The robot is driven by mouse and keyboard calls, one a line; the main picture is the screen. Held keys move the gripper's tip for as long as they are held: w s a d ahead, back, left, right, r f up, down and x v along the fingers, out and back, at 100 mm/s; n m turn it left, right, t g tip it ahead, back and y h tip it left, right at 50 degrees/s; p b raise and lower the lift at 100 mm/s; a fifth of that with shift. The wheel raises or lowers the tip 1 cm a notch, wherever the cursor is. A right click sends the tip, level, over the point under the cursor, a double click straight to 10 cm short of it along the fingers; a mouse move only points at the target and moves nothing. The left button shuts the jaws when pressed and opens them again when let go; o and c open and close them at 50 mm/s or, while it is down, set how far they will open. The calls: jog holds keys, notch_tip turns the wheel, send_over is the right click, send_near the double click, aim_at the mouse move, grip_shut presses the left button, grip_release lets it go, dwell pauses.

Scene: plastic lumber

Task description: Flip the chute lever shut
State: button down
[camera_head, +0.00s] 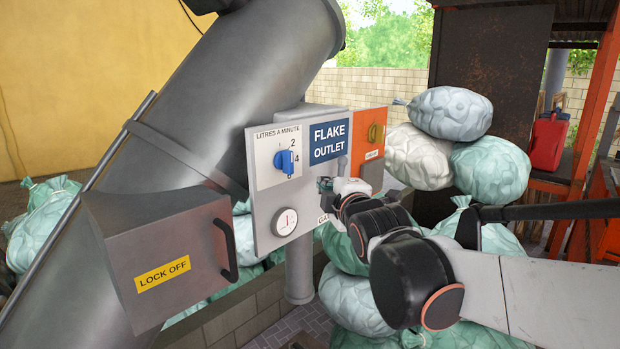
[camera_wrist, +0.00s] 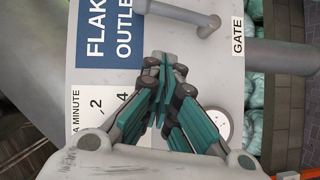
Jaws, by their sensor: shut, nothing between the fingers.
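The chute lever (camera_head: 342,165) is a grey bar on the pale control panel (camera_head: 262,215), by the lower right of the blue FLAKE OUTLET sign (camera_head: 330,137). In the wrist view the lever (camera_wrist: 180,14) runs from beside the sign toward the GATE label (camera_wrist: 238,37). In the head view its lower part is hidden by my gripper (camera_head: 325,184). My gripper is shut and empty in front of the panel. In the wrist view the closed fingertips (camera_wrist: 165,72) are beside the lever, with a visible gap in the picture; their depth to the panel is unclear.
A blue knob (camera_head: 286,161) and a round gauge (camera_head: 285,221) are left of my gripper. A LOCK OFF box (camera_head: 165,255) with a handle juts out at left. Filled bags (camera_head: 490,172) stand behind my arm.

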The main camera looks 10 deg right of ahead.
jog(key=w+d+p, duration=0.1)
jog(key=w+d, duration=0.1)
jog(key=w, duration=0.3)
jog(key=shift+w+d+f, duration=0.2)
jog(key=shift+w+f, duration=0.1)
jog(key=shift+f, duration=0.15)
jog(key=shift+w, duration=0.1)
